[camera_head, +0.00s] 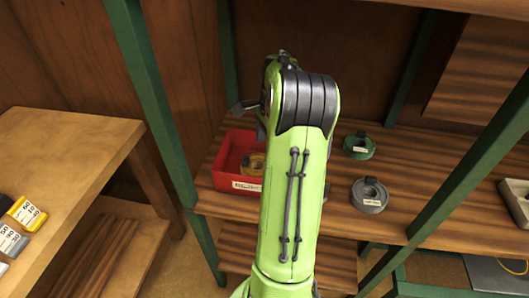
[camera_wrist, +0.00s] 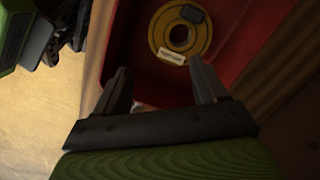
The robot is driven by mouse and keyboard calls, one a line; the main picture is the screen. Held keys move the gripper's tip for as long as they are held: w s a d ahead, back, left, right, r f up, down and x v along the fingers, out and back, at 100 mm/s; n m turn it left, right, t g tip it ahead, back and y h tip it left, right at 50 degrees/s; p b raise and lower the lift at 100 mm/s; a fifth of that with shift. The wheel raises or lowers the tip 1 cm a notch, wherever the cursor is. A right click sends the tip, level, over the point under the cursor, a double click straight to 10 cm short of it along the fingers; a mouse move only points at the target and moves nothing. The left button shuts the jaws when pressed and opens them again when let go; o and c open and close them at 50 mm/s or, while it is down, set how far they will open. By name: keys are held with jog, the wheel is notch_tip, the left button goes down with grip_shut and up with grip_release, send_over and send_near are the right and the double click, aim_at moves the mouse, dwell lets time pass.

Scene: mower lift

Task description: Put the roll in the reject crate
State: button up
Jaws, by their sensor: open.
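A red crate (camera_head: 223,181) with a white label on its front stands on the wooden shelf, left of my arm; the label is too small to read surely. A yellow roll (camera_head: 252,165) with a dark centre lies inside it, partly hidden by my arm. In the wrist view the yellow roll (camera_wrist: 177,36) lies flat on the floor of the red crate (camera_wrist: 233,48), with a pale label and a dark tab. My gripper (camera_wrist: 160,68) is open and empty, its fingers apart over the crate, with the roll beyond the fingertips. My arm hides most of the gripper in the head view.
A green roll (camera_head: 359,147) and a grey roll (camera_head: 369,195) lie on the same shelf, right of my arm. A pale tray (camera_head: 516,201) stands at the far right. Green shelf posts (camera_head: 158,100) flank the opening. A wooden table (camera_head: 62,150) with small boxes is at left.

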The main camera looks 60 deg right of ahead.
jog(key=w+a+r+n+h, duration=0.1)
jog(key=a+r+n, duration=0.25)
jog(key=a, duration=0.35)
jog(key=w+a+r+n+t+h, duration=0.1)
jog(key=a+r+n, duration=0.25)
jog(key=a, duration=0.35)
jog(key=w+a+r+n+h, duration=0.1)
jog(key=a+r+n, duration=0.2)
jog(key=a+n, duration=0.3)
jog(key=s+a+n+t+y, duration=0.1)
jog(key=s+a+n+t, duration=0.2)
jog(key=s+a+n, duration=0.8)
jog(key=a, duration=0.3)
jog(key=shift+s+a+f+n+t+y, duration=0.2)
jog(key=shift+a+f+n+t+y, duration=0.1)
jog(key=shift+a+t+y, duration=0.1)
